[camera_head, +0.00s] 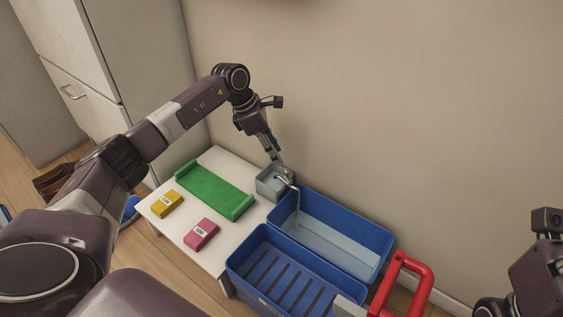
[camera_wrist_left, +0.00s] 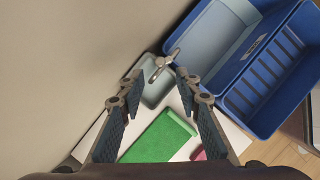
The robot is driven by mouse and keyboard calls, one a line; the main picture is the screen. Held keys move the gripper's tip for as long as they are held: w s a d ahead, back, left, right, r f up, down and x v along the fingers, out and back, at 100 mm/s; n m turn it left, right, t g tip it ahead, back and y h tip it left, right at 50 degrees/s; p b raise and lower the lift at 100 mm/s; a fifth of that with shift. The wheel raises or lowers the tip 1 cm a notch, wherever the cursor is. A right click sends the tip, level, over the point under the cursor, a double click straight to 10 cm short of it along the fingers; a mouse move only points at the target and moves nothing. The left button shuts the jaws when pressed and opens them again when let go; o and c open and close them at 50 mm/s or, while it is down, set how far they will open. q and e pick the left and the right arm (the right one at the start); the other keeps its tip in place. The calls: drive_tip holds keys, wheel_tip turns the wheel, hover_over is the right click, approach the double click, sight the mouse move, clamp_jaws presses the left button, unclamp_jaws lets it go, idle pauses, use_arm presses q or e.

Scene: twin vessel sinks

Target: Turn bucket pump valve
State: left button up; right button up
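The bucket pump is a small grey box (camera_head: 270,184) on the back right corner of a white table, with a curved metal pipe (camera_head: 295,194) reaching over the blue bin. In the left wrist view, a metal handle-like piece (camera_wrist_left: 163,64) stands above the grey box (camera_wrist_left: 157,92), beyond the fingertips. My left gripper (camera_head: 275,156) points down just above the box. In the left wrist view its fingers (camera_wrist_left: 159,74) are apart with nothing between them. Whether a fingertip touches the pump I cannot tell. Only my right wrist shows at the right edge; its fingers are out of frame.
Two blue bins, the back one (camera_head: 372,232) and the slatted front one (camera_head: 240,262), stand right of the white table (camera_head: 163,222). A green tray (camera_head: 212,188), yellow box (camera_head: 167,204) and pink box (camera_head: 201,234) lie on the table. A red handle (camera_head: 420,285) stands at right; the wall is close behind.

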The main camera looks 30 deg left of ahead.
use_arm(q)
drive_tip(key=shift+v, duration=2.25)
drive_tip(key=shift+r, duration=0.1)
